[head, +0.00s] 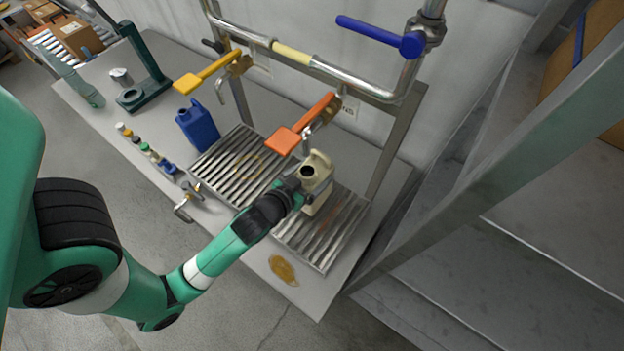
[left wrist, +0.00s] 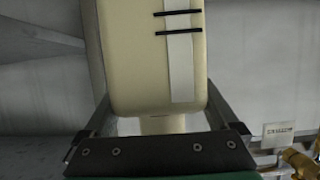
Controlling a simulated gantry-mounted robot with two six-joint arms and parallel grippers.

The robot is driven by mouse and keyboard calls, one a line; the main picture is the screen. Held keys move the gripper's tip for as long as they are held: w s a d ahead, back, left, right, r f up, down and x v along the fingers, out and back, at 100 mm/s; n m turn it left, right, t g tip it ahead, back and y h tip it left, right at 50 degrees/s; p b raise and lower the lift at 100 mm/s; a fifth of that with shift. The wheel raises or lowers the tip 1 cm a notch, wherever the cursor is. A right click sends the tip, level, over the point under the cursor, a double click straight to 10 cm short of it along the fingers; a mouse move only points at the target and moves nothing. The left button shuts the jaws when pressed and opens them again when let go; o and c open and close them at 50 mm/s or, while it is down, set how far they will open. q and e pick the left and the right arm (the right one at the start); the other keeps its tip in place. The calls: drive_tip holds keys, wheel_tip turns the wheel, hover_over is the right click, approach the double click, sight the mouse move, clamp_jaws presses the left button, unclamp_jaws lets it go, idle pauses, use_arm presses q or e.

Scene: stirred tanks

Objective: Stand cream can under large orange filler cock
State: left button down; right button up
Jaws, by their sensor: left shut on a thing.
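The cream can (head: 321,188) is upright with its dark open mouth facing up, over the right-hand drip grate (head: 330,240). I cannot tell whether its base touches the slats. The large orange filler cock (head: 299,126) has a broad lever on the pipe, just above and to the left of the can's mouth; its spout is partly hidden behind the lever. My left gripper (head: 303,187) is shut on the can from the front left. In the left wrist view the can (left wrist: 145,60) fills the space between the fingers and shows a pale stripe with two dark lines. My right gripper is out of view.
A yellow cock (head: 205,72) and a blue lever (head: 370,35) share the pipe. A blue can (head: 198,126) stands beside the left grate (head: 228,158). Several small caps (head: 145,148) and a green stand (head: 143,75) are left. A brown spill (head: 283,269) lies in front. A metal post stands right.

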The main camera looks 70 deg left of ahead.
use_arm(q)
wheel_tip(320, 180, down, 3)
drive_tip(key=shift+s+r, duration=0.1)
drive_tip(key=shift+r, duration=0.1)
unclamp_jaws()
drive_tip(key=shift+f, duration=0.15)
drive_tip(key=b+v, duration=0.1)
drive_tip(key=v, duration=1.1)
drive_tip(key=shift+r, duration=0.25)
